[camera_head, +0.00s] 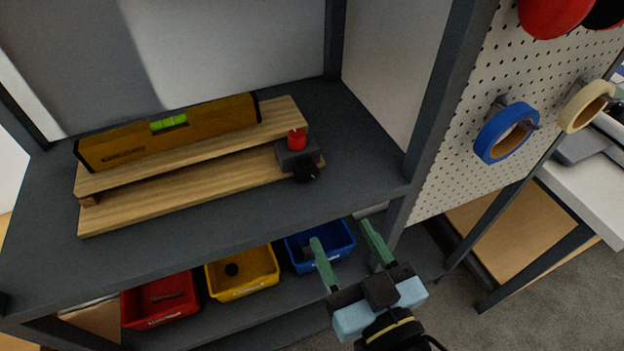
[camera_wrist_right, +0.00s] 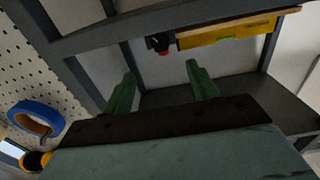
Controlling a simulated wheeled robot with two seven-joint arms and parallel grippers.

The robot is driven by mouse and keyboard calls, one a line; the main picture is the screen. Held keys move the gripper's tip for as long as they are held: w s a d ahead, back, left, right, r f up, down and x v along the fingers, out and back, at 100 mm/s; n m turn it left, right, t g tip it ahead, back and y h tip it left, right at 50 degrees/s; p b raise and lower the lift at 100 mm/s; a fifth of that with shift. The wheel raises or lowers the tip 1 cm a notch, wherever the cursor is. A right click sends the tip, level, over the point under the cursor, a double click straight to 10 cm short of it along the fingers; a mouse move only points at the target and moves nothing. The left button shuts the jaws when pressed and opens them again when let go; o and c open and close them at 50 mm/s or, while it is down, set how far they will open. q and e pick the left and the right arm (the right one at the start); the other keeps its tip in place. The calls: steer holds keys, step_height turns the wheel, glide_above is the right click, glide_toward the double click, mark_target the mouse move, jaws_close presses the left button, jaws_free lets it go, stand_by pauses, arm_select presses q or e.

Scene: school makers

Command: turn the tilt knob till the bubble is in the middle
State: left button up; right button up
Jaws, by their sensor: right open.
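A yellow spirit level (camera_head: 205,128) with a green vial (camera_head: 168,123) lies on a tilted wooden board (camera_head: 270,122) above a second board. The bubble is too small to place. At the boards' right end sits a dark block (camera_head: 290,158) with a red cap (camera_head: 297,138) on top and a black knob (camera_head: 306,171) at its front. My right gripper (camera_head: 342,235) is open and empty, in front of and below the shelf edge, apart from the knob. In the right wrist view, the red part (camera_wrist_right: 163,54) and the level (camera_wrist_right: 225,33) show beyond the fingers.
The grey shelf (camera_head: 240,210) has a front edge and a right post (camera_head: 440,110) near my gripper. Red (camera_head: 160,312), yellow (camera_head: 243,285) and blue (camera_head: 320,260) bins stand below. A pegboard holds blue tape (camera_head: 490,140) at right.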

mark_target(309, 174)
steer(key=x, duration=1.2)
steer(key=shift+w+a+f, duration=0.1)
steer(key=shift+w+a, duration=0.05)
steer(key=shift+w, duration=0.25)
steer(key=shift+c, duration=0.2)
steer(key=c, duration=1)
steer(key=shift+o, duration=0.2)
steer(key=shift+p, duration=0.35)
steer(key=n+p, duration=0.4)
steer(key=shift+r, duration=0.2)
steer(key=shift+n+p, duration=0.3)
steer(key=shift+n, duration=0.1)
steer(key=shift+f+n, duration=0.1)
steer(key=shift+n, duration=0.2)
arm_select(q)
step_height(309, 174, up, 6)
steer(key=d, duration=0.2)
steer(key=shift+d+f, duration=0.2)
steer(key=shift+d, duration=0.05)
arm_select(e)
steer(key=shift+f, duration=0.1)
